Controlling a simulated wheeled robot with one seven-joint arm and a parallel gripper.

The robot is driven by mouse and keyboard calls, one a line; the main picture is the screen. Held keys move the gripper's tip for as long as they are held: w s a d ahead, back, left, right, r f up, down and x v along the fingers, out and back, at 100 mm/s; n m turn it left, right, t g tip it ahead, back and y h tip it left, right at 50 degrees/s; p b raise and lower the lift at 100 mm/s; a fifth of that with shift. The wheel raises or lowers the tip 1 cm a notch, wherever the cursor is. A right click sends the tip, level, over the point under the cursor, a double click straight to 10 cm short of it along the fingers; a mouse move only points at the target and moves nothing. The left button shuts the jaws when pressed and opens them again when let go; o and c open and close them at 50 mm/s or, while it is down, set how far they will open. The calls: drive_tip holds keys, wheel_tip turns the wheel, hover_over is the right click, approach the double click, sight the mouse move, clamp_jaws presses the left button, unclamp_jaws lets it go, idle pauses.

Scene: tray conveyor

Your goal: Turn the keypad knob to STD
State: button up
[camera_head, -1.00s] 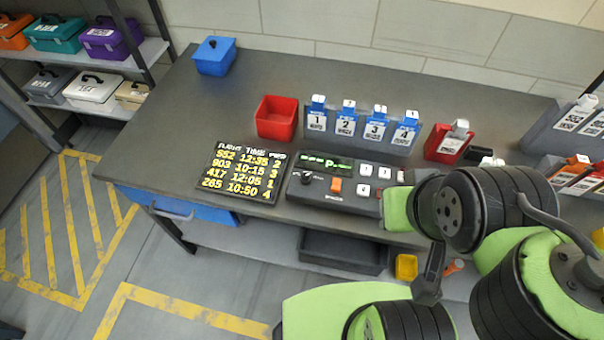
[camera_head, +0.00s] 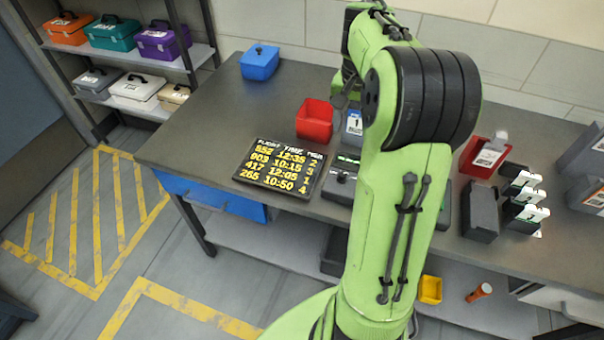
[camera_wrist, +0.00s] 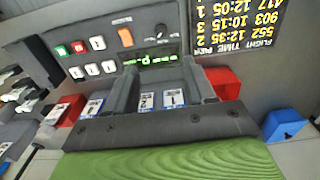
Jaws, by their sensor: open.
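The dark keypad (camera_wrist: 95,45) shows in the wrist view, turned upside down, with white, green and red buttons, an orange switch (camera_wrist: 125,37) and a lit green display (camera_wrist: 150,60). Its dark knob (camera_wrist: 161,31) is beside the orange switch; its pointer setting is too small to read. My gripper (camera_wrist: 163,68) is open, its two dark fingers apart in front of the display, with nothing seen held. In the head view my arm covers most of the keypad (camera_head: 341,183) and hides my gripper.
A flight-time board (camera_head: 281,170) lies left of the keypad. A red bin (camera_head: 314,121) and numbered blue-topped card holders (camera_head: 354,122) stand behind it. A blue box (camera_head: 259,63) is at the back left. Dark blocks and white-topped holders (camera_head: 524,197) stand to the right.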

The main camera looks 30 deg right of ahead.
sight(343, 173)
wheel_tip(343, 173, down, 16)
drive_tip(key=b, duration=0.5)
drive_tip(key=shift+w+d+f+b, duration=0.1)
drive_tip(key=shift+w+d+b, duration=0.05)
drive_tip(key=shift+b, duration=0.2)
clamp_jaws()
